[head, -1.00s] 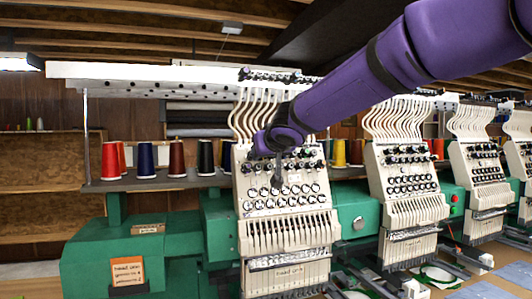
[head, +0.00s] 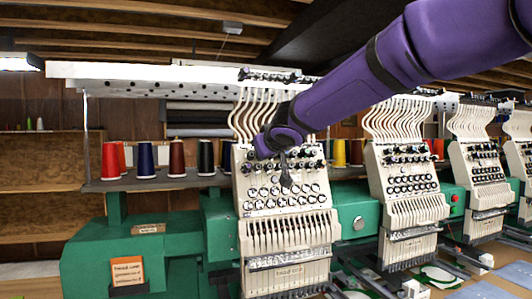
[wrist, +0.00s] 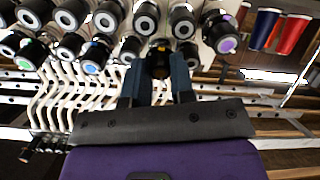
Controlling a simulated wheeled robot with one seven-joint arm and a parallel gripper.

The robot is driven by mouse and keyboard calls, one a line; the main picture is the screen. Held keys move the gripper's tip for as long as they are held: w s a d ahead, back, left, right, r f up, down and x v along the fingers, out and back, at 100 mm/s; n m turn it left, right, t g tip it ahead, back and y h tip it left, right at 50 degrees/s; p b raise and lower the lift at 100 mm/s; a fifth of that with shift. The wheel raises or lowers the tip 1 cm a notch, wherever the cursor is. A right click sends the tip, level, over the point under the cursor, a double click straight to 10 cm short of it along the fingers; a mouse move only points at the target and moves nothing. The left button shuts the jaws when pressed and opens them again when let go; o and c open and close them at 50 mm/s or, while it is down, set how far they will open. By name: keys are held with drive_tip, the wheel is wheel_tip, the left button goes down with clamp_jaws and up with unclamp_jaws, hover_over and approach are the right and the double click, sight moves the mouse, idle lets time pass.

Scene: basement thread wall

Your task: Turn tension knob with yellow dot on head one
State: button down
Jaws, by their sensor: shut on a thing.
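The leftmost embroidery head, head one (head: 290,235), is a cream panel with rows of dark tension knobs (head: 280,192). My gripper (head: 286,178) is at this panel, in front of its upper knob rows. In the wrist view my gripper (wrist: 158,78) has its two dark fingers on either side of a black knob (wrist: 160,62). The fingers are shut on this knob. A small yellow-orange patch shows on it, but most of its face is shadowed or hidden. Neighbouring knobs have grey-white faces; one has a purple dot (wrist: 228,45) and another a green dot (wrist: 23,65).
Other knobs crowd close around my fingers. White thread tubes (wrist: 50,100) run beside them. Thread cones (head: 145,160) stand on a shelf to the left. A second head (head: 405,185) stands to the right. The green machine body (head: 130,255) is below left.

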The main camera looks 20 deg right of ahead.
drive_tip(key=shift+n, duration=4.5)
drive_tip(key=c, duration=1)
unclamp_jaws()
drive_tip(key=shift+o, duration=0.2)
drive_tip(key=v, duration=1.1)
drive_tip(key=shift+w+a, duration=0.1)
